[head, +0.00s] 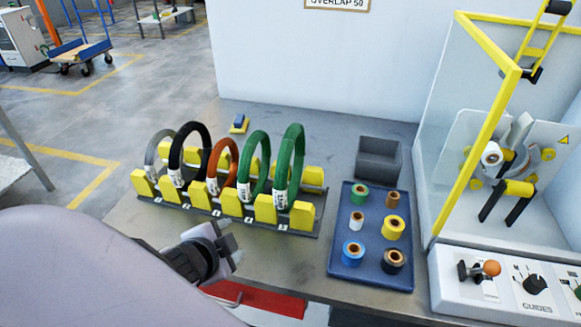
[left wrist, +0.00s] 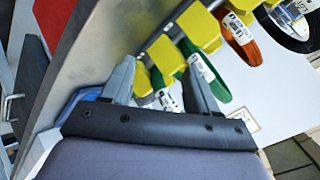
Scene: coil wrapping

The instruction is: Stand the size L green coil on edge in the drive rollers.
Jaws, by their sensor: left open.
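Two green coils stand on edge in the rack. The larger green coil (head: 298,150) is at the right end, and a smaller green coil (head: 265,150) is left of it. Their size labels are too small to read. My left gripper (head: 234,240) is open and empty, in front of the rack near the table's front edge. In the left wrist view, the end green coil (left wrist: 155,78) shows between the fingers, beyond them and partly hidden. The machine at the right has yellow rollers (head: 519,187) with no coil on them. My right gripper is not in view.
The rack (head: 311,222) has yellow blocks and also holds grey, black and orange coils. A blue tray (head: 372,222) with several tape rolls and a grey bin (head: 378,158) stand between rack and machine. A yellow-framed guard (head: 483,125) and a control panel (head: 455,299) border the machine.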

